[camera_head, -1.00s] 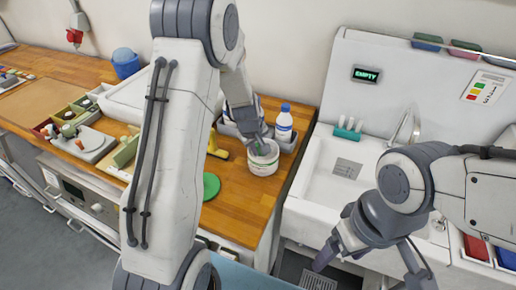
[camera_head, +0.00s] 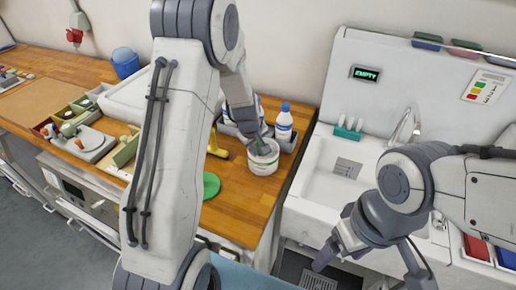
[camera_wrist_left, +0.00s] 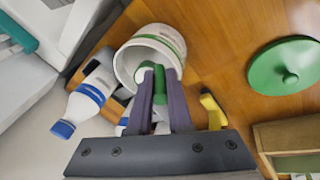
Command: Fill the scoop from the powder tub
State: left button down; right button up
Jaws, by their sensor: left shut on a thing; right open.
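The white powder tub (camera_head: 263,165) with a green band stands open on the wooden worktop, left of the sink. In the left wrist view the tub (camera_wrist_left: 135,40) is seen from its open side. My left gripper (camera_wrist_left: 160,82) is shut on the green handle of the scoop (camera_wrist_left: 160,88), its fingertips at the tub's mouth. In the head view my left gripper (camera_head: 258,138) points down over the tub. The scoop's bowl is mostly hidden, and I cannot tell whether it holds powder. My right gripper (camera_head: 335,250) is open and empty, in front of the sink.
A green round lid (camera_head: 211,185) with a knob lies left of the tub. A white bottle with a blue cap (camera_head: 284,123) stands in a grey caddy behind it. A yellow tool (camera_head: 216,146) lies close by. The sink (camera_head: 325,165) is to the right.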

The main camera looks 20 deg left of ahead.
pick_arm(q)
notch_tip(320, 180, up, 7)
jog(key=p, duration=0.7)
dwell(0.9)
